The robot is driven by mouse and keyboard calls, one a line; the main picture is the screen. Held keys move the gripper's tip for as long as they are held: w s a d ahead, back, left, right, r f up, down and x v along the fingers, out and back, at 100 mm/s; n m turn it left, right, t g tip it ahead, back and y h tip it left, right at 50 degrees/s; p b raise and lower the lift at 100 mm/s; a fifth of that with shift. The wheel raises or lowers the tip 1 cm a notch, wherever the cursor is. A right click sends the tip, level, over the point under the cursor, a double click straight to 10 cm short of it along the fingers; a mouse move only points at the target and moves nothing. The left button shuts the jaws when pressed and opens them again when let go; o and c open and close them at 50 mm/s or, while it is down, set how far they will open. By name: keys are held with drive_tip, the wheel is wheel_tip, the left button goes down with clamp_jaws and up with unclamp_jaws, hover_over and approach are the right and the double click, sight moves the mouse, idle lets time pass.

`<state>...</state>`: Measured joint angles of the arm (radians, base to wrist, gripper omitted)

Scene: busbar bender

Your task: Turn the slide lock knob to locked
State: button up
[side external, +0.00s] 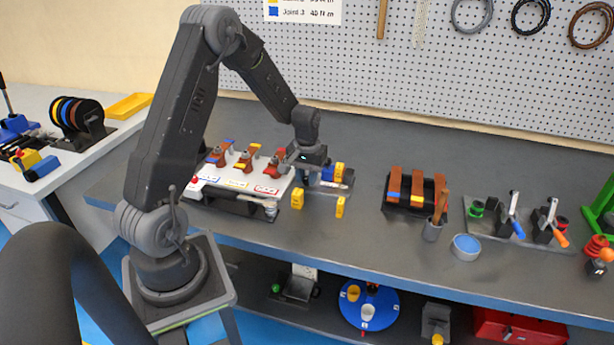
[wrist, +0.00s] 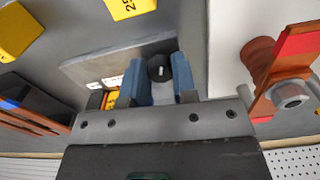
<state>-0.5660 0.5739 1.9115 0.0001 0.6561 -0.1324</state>
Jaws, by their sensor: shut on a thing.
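The black slide lock knob (wrist: 159,68) shows between my gripper's two blue fingers in the wrist view, with a short white mark on its face. My gripper (wrist: 160,80) is shut on the knob from both sides. Small white labels (wrist: 112,81) and a yellow label sit just left of the fingers; they are partly hidden and I cannot read them. In the side view my gripper (side external: 313,168) is down at the bender's grey base plate (side external: 318,191), and it hides the knob there.
Yellow blocks (side external: 297,199) stand beside the plate. A white board (side external: 235,180) with copper-coloured parts and red, yellow and blue tops lies close on the left.

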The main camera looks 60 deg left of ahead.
sight(306, 178)
drive_tip(key=m, duration=1.3)
drive_tip(key=shift+a+m, duration=0.15)
drive_tip(key=shift+m, duration=0.25)
idle(0.4)
drive_tip(key=o, duration=0.9)
wheel_tip(306, 178, up, 14)
drive_tip(key=shift+f, duration=0.1)
